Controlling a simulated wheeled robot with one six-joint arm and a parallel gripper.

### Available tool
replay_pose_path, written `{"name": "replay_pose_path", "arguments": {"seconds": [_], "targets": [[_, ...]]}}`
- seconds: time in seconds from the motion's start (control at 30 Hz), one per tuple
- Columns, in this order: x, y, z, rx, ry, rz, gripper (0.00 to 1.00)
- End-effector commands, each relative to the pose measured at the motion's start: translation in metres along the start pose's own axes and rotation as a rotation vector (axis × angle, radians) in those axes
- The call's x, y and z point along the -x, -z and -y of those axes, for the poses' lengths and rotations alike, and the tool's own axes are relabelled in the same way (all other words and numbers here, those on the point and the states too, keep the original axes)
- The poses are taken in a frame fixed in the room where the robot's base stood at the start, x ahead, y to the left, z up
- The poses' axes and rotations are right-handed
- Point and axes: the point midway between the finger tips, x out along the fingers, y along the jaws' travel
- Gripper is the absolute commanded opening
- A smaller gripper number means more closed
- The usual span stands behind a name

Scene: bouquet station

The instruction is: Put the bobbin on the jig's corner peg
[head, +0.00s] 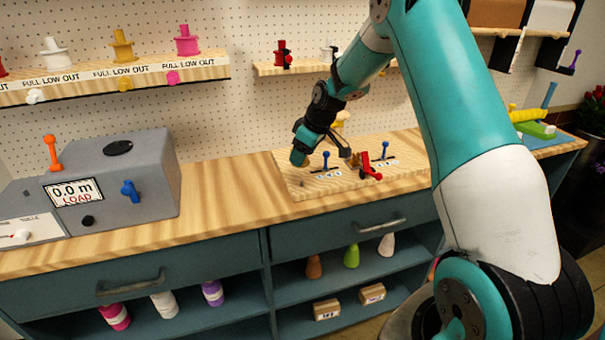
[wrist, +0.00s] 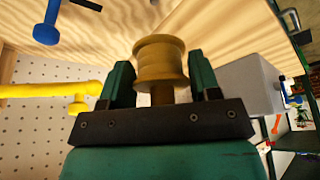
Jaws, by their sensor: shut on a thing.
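The bobbin (wrist: 162,62) is a gold-yellow spool with wide flanges. In the wrist view it sits between the two teal fingers of my gripper (wrist: 162,88), which is shut on it. In the head view my gripper (head: 349,156) is over the jig board, and only a small brownish-gold part of the bobbin (head: 355,160) shows. The jig (head: 322,187) is a pale wooden board on the counter with blue levers (head: 325,158) and a red clamp (head: 370,170). A small grey peg-like thing (head: 302,183) stands at its front left corner, apart from the bobbin.
A grey metering box (head: 115,180) with an orange lever stands left on the counter. Bare counter (head: 230,208) lies between it and the jig. Shelves with bobbins (head: 122,46) hang on the pegboard behind. A green and yellow item (head: 535,128) lies at the far right.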

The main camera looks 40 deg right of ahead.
Motion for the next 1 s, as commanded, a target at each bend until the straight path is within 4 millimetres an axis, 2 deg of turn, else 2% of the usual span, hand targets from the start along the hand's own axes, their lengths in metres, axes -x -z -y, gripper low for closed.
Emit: {"name": "replay_pose_path", "arguments": {"seconds": [0.1, 0.37, 0.53, 0.87, 0.9, 1.0], "targets": [[-0.021, -0.009, 0.001, 0.000, 0.002, 0.002, 0.34], [-0.042, -0.017, 0.001, 0.000, 0.002, 0.001, 0.34], [-0.064, -0.026, 0.000, -0.001, 0.002, 0.001, 0.34], [-0.072, -0.030, 0.000, 0.000, -0.001, -0.001, 0.34], [-0.072, -0.030, 0.000, -0.001, -0.001, -0.001, 0.59], [-0.071, -0.030, 0.000, -0.001, -0.001, -0.001, 0.82]]}}
